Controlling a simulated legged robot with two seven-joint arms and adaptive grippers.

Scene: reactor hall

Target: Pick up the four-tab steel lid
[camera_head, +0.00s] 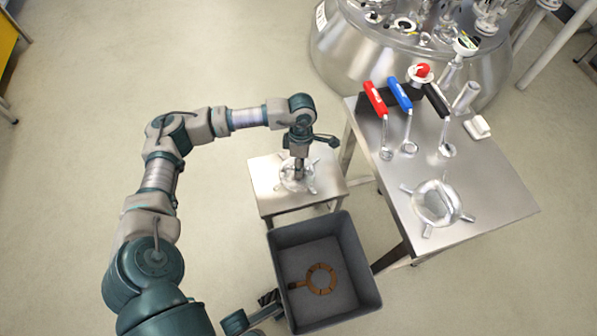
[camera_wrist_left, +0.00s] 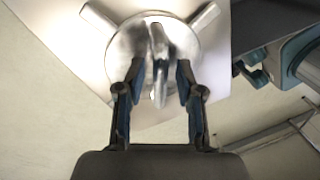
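A round steel lid (camera_head: 290,185) with stubby tabs lies on the small steel table. In the left wrist view the lid (camera_wrist_left: 190,42) shows two tabs at its upper edge and a raised handle (camera_wrist_left: 158,62) in its middle; its lower edge is hidden by my fingers. My left gripper (camera_head: 299,172) points straight down over the lid. In the left wrist view its two fingers (camera_wrist_left: 158,85) stand apart on either side of the handle, with visible gaps. A dark teal part (camera_head: 268,298) beside the bin may be my right gripper; its fingers cannot be made out.
A grey bin (camera_head: 352,262) holding a brown ring (camera_head: 320,279) stands in front of the small table (camera_head: 265,207). The larger table (camera_head: 500,190) at right carries another tabbed steel piece (camera_head: 437,203) and red, blue and black-handled tools. A steel vessel (camera_head: 345,45) stands behind.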

